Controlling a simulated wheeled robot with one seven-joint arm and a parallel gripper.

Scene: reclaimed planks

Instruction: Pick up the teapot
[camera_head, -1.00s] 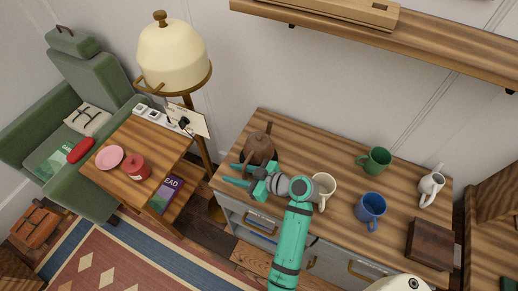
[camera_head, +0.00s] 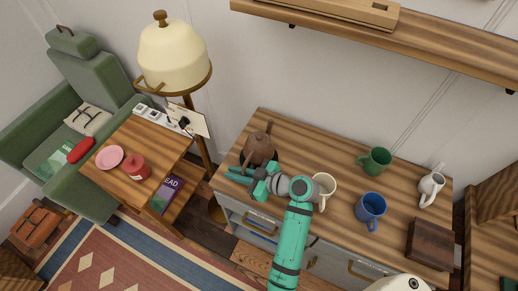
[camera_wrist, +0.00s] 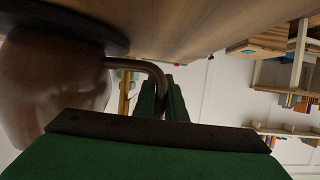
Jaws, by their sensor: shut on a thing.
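The brown teapot (camera_head: 259,149) stands on the left end of the striped wooden cabinet top, close to its left edge. My gripper (camera_head: 238,174) is in front of the teapot in the head view, low over the cabinet top. In the wrist view the teapot's rounded body (camera_wrist: 55,85) fills the left side, and its curved handle (camera_wrist: 150,70) runs between my green fingers (camera_wrist: 162,100). The fingers are shut on the handle. The wrist view is upside down and the lower part of the handle is hidden.
A cream mug (camera_head: 322,188) stands right beside my wrist. A green mug (camera_head: 376,160), a blue mug (camera_head: 371,208), a white jug (camera_head: 431,186) and a dark wooden box (camera_head: 429,243) stand farther right. A floor lamp (camera_head: 174,60) rises left of the cabinet.

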